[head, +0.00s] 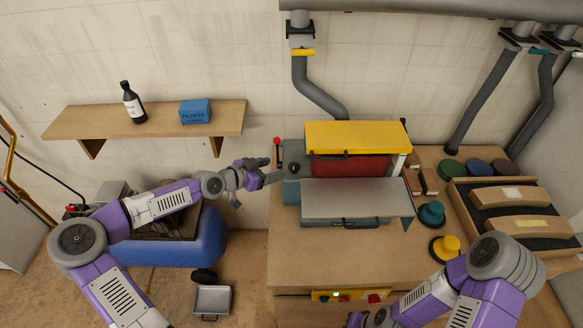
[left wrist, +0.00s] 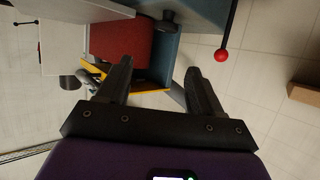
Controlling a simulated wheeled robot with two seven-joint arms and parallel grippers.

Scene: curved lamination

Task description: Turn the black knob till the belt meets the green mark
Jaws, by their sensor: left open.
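The sander (head: 350,185) stands on the bench with a yellow cover and a grey table. Its red belt (head: 350,168) shows below the cover, and also in the left wrist view (left wrist: 125,45). A small black knob (head: 294,168) sits at the machine's left side. My left gripper (head: 268,176) is open just left of the knob; I cannot tell if it touches. In the left wrist view nothing shows between its fingers (left wrist: 160,78). I cannot make out the green mark. My right gripper (head: 355,320) is at the bottom edge, mostly cut off, its jaws unclear.
A red-balled lever (head: 277,141) rises beside the left gripper and shows in the left wrist view (left wrist: 221,55). A wall shelf (head: 150,125) holds a bottle and a blue box.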

